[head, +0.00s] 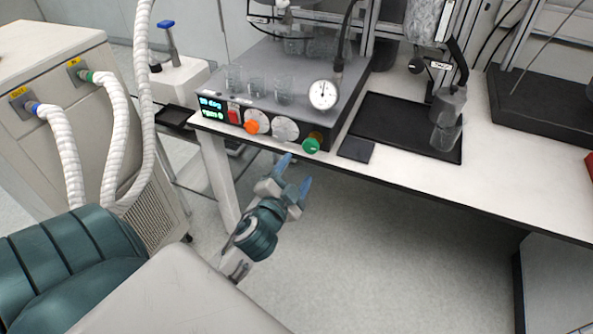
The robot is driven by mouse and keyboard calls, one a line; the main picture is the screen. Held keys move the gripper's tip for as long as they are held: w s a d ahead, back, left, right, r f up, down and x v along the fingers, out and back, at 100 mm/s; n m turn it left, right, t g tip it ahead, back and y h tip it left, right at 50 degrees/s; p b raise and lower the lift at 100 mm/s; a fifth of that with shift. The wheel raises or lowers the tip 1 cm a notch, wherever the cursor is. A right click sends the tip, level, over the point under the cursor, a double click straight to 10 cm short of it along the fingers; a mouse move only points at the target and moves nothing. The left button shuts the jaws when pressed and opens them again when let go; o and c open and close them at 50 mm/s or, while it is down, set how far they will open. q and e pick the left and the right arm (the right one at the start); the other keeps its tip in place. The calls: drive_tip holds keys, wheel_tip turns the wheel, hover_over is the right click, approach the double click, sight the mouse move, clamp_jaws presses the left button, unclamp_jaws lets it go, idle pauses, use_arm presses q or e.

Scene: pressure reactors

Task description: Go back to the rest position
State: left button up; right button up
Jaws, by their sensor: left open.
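My left gripper (294,172) is in the middle of the head view, in front of and below the front edge of the white bench. Its two blue-tipped fingers are spread apart with nothing between them. It points up toward the control panel of the grey hotplate unit (338,103) and appears apart from it. My right gripper is out of view.
The white bench (487,182) runs across the right. The unit has an orange knob (252,127), a green knob (311,146) and a dial gauge (322,95). A black tray (395,133) lies beside it. A cabinet with white hoses (62,75) stands left. Open floor shows below the bench.

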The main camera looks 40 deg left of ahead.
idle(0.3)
use_arm(q)
drive_tip(key=s+a+f+n+g, duration=0.1)
drive_tip(key=s+f+g, duration=0.2)
drive_tip(key=f, duration=1)
drive_tip(key=s+f+n+g+h, duration=0.1)
drive_tip(key=s+f+g, duration=0.15)
drive_tip(key=f, duration=1.05)
drive_tip(key=s+a+f+n+g, duration=0.1)
drive_tip(key=s+f+g, duration=0.15)
drive_tip(key=f, duration=1.05)
drive_tip(key=s+d+f+n+g+h, duration=0.1)
drive_tip(key=s+f+g, duration=0.3)
drive_tip(key=s+f, duration=0.7)
drive_tip(key=s+d+f+n+g+h, duration=0.1)
drive_tip(key=s+d+f+n+g, duration=0.1)
drive_tip(key=s+f, duration=0.9)
drive_tip(key=s+d+g, duration=0.1)
drive_tip(key=s+g, duration=0.1)
drive_tip(key=s, duration=0.4)
drive_tip(key=shift+d+f+n, duration=0.3)
drive_tip(key=shift+d+f, duration=0.05)
drive_tip(key=shift+w, duration=0.1)
